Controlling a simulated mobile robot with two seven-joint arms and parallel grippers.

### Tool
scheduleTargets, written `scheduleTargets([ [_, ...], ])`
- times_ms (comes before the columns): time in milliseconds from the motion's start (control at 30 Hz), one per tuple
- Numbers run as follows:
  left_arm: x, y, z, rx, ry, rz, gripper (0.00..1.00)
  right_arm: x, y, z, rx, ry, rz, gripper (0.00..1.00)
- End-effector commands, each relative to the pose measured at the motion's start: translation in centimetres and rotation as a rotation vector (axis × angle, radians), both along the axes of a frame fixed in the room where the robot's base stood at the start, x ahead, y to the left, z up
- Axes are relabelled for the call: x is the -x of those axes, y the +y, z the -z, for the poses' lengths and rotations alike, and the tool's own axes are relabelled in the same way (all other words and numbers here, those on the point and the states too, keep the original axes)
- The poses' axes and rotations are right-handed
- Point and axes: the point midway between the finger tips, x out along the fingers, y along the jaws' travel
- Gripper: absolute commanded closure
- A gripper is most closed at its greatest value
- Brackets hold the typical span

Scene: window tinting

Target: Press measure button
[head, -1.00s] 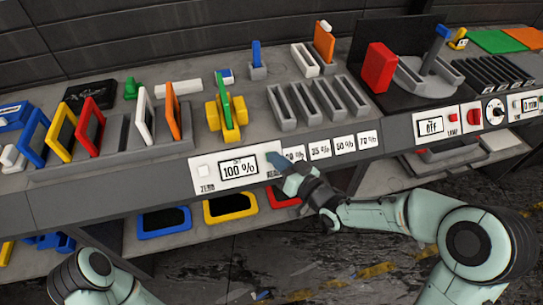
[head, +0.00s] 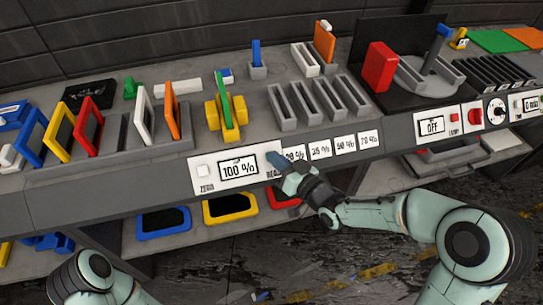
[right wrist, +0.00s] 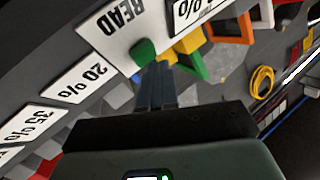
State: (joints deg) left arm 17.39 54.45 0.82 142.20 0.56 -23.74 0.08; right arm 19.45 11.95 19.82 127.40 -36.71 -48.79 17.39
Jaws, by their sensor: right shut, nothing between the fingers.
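The white meter panel (head: 246,180) on the bench front has a display (head: 239,170) reading 100 % and a white button (head: 203,171) marked ZERO at its left. The READ button (right wrist: 144,50) is green in the right wrist view, beside the upside-down READ label; my fingers cover it in the head view. My right gripper (head: 274,158) is shut and empty, its tips at the panel's right end. In the right wrist view the fingertips (right wrist: 160,70) are right by the green button; I cannot tell whether they touch it. My left gripper is out of view.
A yellow stand (head: 230,126) holding a green plate is above the panel. Percentage labels (head: 320,149) run to the right of it. A rack of coloured frames (head: 115,146) stands at left. A lower shelf holds more frames (head: 163,221). The lamp display (head: 432,126) reads OFF.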

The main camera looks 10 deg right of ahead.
Motion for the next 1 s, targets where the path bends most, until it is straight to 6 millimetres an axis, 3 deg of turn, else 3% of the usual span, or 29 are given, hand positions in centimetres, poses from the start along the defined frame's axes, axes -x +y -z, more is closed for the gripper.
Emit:
scheduleTargets([
  [1000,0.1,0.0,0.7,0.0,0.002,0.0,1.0,-0.64,0.01,0.69,0.001,0.001,0.001,1.0],
])
